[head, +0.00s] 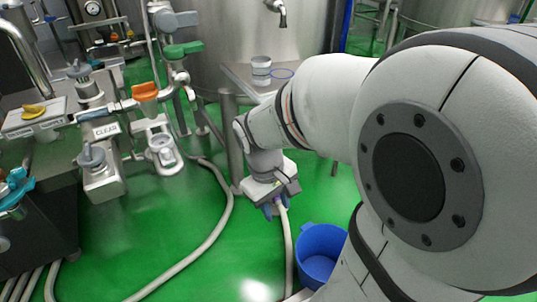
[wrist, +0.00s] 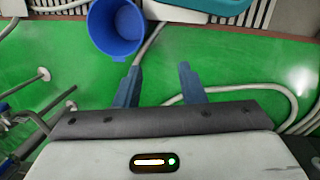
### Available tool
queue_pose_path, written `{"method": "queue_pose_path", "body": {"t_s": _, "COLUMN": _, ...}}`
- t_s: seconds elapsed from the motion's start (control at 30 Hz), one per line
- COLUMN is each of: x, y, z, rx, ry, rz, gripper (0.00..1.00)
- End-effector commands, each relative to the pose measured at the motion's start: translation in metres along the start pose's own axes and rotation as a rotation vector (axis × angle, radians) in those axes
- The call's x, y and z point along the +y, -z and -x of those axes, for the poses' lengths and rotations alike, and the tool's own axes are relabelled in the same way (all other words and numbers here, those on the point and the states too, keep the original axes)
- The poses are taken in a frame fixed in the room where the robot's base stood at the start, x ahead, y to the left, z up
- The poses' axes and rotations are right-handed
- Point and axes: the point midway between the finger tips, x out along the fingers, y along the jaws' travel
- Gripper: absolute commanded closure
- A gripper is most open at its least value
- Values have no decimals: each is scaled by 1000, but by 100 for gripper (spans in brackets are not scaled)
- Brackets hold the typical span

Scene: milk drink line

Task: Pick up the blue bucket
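The blue bucket (head: 318,254) stands on the green floor in the head view, low and right of centre, partly hidden by my arm. It looks empty, and its opening faces up. In the wrist view the bucket (wrist: 117,28) is at the top, left of centre, beyond my left-hand fingertip. My gripper (head: 275,208) points down in the head view, above and left of the bucket and apart from it. In the wrist view my gripper (wrist: 160,68) has its two blue fingers spread with nothing between them.
A pale hose (head: 289,240) hangs or runs just left of the bucket, and another hose (head: 215,225) curves over the floor. Valves and a dark machine fill the left side. A small steel table (head: 240,78) holds a cup (head: 261,70). Green floor (head: 245,255) lies open between the hoses.

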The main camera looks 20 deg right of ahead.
Motion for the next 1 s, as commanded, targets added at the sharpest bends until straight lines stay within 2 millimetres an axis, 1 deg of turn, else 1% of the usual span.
{"method": "queue_pose_path", "body": {"t_s": 0.03, "x": 7, "y": 8, "z": -14, "rx": -65, "ry": -24, "rz": 79, "gripper": 64}}
{"method": "queue_pose_path", "body": {"t_s": 0.27, "x": 42, "y": 41, "z": -61, "rx": -332, "ry": -122, "rz": 446, "gripper": 64}}
{"method": "queue_pose_path", "body": {"t_s": 0.4, "x": 64, "y": 62, "z": -94, "rx": -500, "ry": -160, "rz": 666, "gripper": 64}}
{"method": "queue_pose_path", "body": {"t_s": 0.57, "x": 85, "y": 88, "z": -136, "rx": -697, "ry": -185, "rz": 918, "gripper": 64}}
{"method": "queue_pose_path", "body": {"t_s": 0.7, "x": 101, "y": 110, "z": -178, "rx": -872, "ry": -191, "rz": 1133, "gripper": 64}}
{"method": "queue_pose_path", "body": {"t_s": 0.87, "x": 114, "y": 134, "z": -231, "rx": -1077, "ry": -186, "rz": 1376, "gripper": 64}}
{"method": "queue_pose_path", "body": {"t_s": 0.9, "x": 117, "y": 139, "z": -245, "rx": -1130, "ry": -181, "rz": 1435, "gripper": 64}}
{"method": "queue_pose_path", "body": {"t_s": 0.97, "x": 120, "y": 147, "z": -267, "rx": -1208, "ry": -176, "rz": 1523, "gripper": 64}}
{"method": "queue_pose_path", "body": {"t_s": 1.0, "x": 121, "y": 152, "z": -282, "rx": -1261, "ry": -169, "rz": 1581, "gripper": 64}}
